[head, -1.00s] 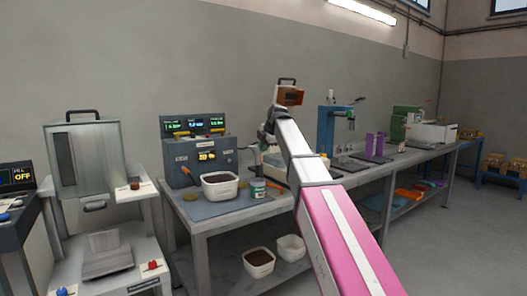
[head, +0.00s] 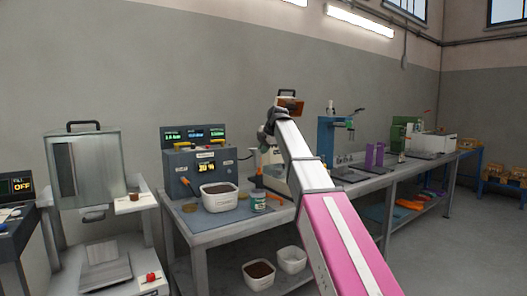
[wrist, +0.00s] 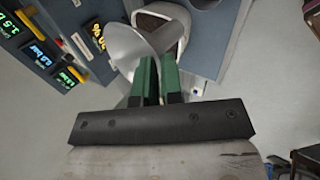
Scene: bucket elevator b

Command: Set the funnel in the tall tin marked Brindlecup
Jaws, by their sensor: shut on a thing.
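The funnel (wrist: 132,48) is a pale metal cone in the wrist view, its wide mouth tilted. My gripper (wrist: 157,72) has its green fingers shut on the funnel near its side. In the head view my arm covers much of the middle bench, and I cannot make out the funnel there. A small tin with a green and white label (head: 258,201) stands on the blue mat in the head view; its print is too small to read. I cannot tell which thing is the tall Brindlecup tin.
A white tub of brown contents (head: 218,199) stands on the mat before the grey control box (head: 202,169); a tub also shows beyond the funnel in the wrist view (wrist: 180,12). Two tubs sit on the lower shelf. Purple packs (head: 374,157) stand farther right. The floor is open.

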